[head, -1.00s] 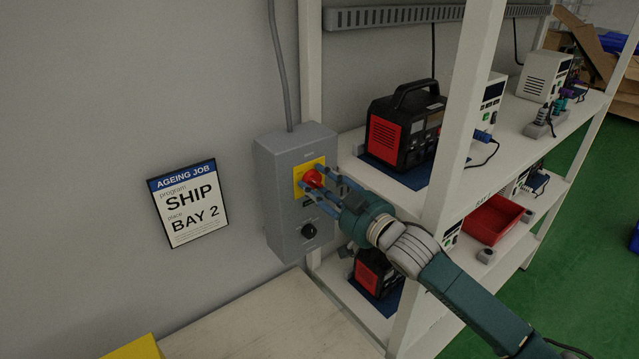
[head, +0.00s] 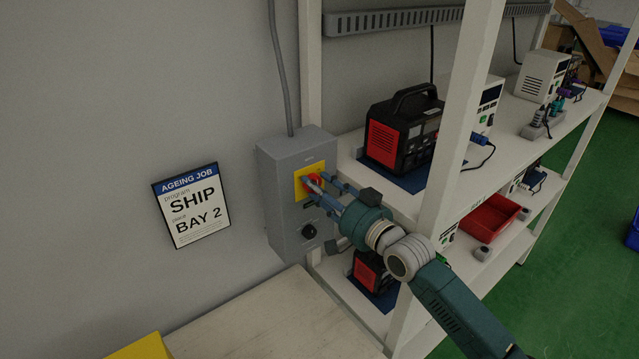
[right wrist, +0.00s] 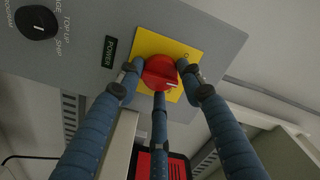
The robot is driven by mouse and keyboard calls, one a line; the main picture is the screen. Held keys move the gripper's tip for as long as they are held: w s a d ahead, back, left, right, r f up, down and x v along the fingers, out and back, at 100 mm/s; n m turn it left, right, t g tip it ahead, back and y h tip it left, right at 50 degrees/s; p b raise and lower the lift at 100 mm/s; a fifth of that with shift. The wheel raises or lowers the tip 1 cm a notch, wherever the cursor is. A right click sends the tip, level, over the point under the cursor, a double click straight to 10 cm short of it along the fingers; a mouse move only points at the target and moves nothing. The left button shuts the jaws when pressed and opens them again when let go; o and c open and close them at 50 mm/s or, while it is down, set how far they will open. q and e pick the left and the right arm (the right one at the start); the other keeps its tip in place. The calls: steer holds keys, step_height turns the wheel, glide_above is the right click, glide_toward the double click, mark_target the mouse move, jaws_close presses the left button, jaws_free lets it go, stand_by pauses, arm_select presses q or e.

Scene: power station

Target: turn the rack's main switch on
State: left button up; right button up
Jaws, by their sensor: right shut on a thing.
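The main switch is a red rotary knob (head: 312,183) on a yellow plate (head: 300,189), on the front of a grey box (head: 285,165) on the wall beside the rack. In the right wrist view the red knob (right wrist: 160,72) has a white mark and sits near a "POWER" label (right wrist: 110,51). My right gripper (head: 322,187) is shut on the knob, with its blue fingers around it. In the right wrist view the gripper's fingertips (right wrist: 162,80) close on the knob from both sides and below. Fingers hide part of the plate. My left gripper is not in view.
A black program knob (head: 309,231) sits lower on the box. The white rack (head: 453,110) stands close to my right arm and holds a red and black power unit (head: 402,130) and a red bin (head: 492,217). A job sign (head: 191,205) hangs at left. A pale bench top (head: 270,325) lies below.

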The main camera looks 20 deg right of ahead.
steer(key=shift+w+d+r+m+p, duration=0.1)
steer(key=shift+r+m+p, duration=0.05)
steer(key=shift+m, duration=1.5)
steer(key=shift+s+d+r+m+p, duration=0.1)
steer(key=shift+m, duration=1.5)
steer(key=shift+w+d+r+m+p, duration=0.1)
steer(key=shift+r+m+p, duration=0.05)
steer(key=shift+m, duration=1.5)
steer(key=o, duration=0.9)
steer(key=shift+o, duration=1.1)
steer(key=shift+f, duration=0.1)
steer(key=v, duration=1.2)
steer(key=shift+f, duration=0.2)
